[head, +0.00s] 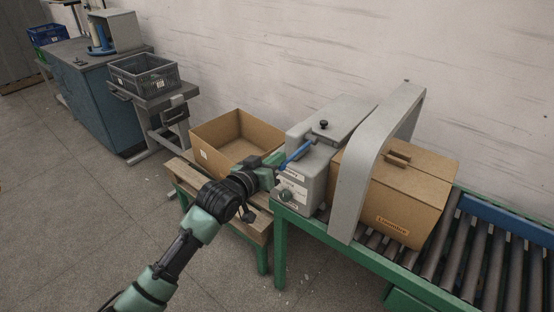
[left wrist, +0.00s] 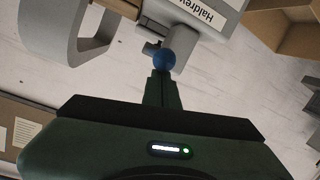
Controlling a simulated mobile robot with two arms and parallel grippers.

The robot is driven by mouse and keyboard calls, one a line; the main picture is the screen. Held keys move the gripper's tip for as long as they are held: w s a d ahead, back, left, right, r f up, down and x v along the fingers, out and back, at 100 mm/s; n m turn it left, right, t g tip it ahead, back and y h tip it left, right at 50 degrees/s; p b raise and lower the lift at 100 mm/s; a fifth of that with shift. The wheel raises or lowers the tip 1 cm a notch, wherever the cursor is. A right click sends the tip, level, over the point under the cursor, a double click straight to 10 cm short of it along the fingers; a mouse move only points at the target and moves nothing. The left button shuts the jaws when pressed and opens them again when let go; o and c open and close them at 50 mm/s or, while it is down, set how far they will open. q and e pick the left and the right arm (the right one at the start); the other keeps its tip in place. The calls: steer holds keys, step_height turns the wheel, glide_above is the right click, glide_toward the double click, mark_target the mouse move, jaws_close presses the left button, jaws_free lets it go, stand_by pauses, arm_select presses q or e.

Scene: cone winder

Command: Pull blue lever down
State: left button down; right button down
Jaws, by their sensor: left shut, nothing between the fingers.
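The blue lever (head: 296,154) sticks out from the side of the grey machine (head: 314,176) and slopes down to the left toward my gripper. My left gripper (head: 276,166) is shut and empty at the lever's lower end. In the left wrist view the lever's round blue knob (left wrist: 164,60) shows just beyond the closed fingertips (left wrist: 162,74). The fingers overlap the knob's lower edge in that view, and I cannot tell whether they touch it. The lever's lower end is partly hidden in the head view. My right gripper is not in view.
A grey arch (head: 351,190) stands over the roller conveyor (head: 480,250), with a closed cardboard box (head: 412,200) by it. An open cardboard box (head: 212,135) sits on a wooden stand behind my left gripper. Floor is clear at left.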

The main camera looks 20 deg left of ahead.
arm_select(q)
step_height(320, 180, down, 11)
steer(key=w+t+b, duration=0.1)
steer(key=t+b, duration=0.1)
steer(key=b, duration=0.8)
steer(key=shift+w+d+t+h, duration=0.15)
steer(key=shift+d+t+h, duration=0.15)
steer(key=shift+h, duration=0.1)
steer(key=shift+f, duration=0.25)
steer(key=shift+r, duration=0.1)
step_height(320, 180, up, 6)
steer(key=a+p, duration=0.1)
steer(key=p, duration=0.3)
steer(key=s+a+f+b, duration=0.2)
steer(key=s+f, duration=0.2)
steer(key=s, duration=0.4)
steer(key=shift+s+a+f, duration=0.35)
steer(key=shift+s+f, duration=0.05)
